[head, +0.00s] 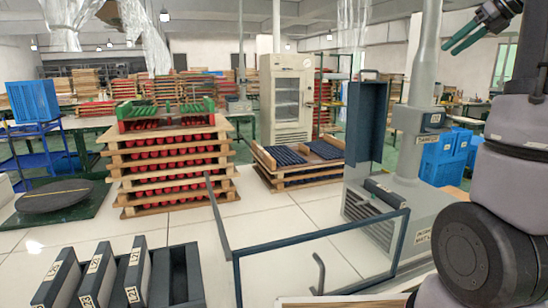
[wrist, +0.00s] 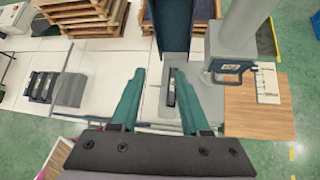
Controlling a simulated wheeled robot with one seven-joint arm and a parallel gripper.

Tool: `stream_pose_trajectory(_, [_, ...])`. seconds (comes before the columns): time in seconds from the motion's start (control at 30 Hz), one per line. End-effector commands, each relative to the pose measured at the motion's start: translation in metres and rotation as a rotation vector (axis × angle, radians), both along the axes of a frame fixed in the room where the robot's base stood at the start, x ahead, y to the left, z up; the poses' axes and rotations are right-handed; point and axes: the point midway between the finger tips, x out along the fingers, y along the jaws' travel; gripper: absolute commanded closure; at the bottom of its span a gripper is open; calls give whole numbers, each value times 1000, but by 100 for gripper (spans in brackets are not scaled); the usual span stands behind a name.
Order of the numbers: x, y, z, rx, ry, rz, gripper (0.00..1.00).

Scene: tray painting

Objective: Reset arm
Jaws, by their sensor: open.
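My gripper (head: 478,33) is raised at the upper right of the head view, with green fingers pointing left and down. In the wrist view my gripper (wrist: 162,100) has its two green fingers spread apart with nothing between them. It hangs high above the floor and work area, and it touches nothing that I can see. My arm, grey with dark joints, fills the right edge of the head view.
Labelled dark boxes (head: 98,275) stand at the lower left. A dark-framed clear panel (head: 235,262) crosses the front. A grey machine (head: 413,215) with a column stands right of centre. Stacked wooden trays (head: 130,172) hold red items. Open floor lies between them.

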Motion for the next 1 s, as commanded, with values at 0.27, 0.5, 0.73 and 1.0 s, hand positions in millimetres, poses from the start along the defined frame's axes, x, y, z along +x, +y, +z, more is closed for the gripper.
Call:
stream_pose_trajectory(0.27, [-74, 112, -40, -485, -263, 617, 54])
stream_pose_trajectory(0.5, [-149, 198, -84, -1029, -516, 1203, 54])
stream_pose_trajectory(0.73, [-203, 240, -126, -1491, -663, 1664, 54])
stream_pose_trajectory(1.0, [-218, 249, -142, -1656, -695, 1834, 54])
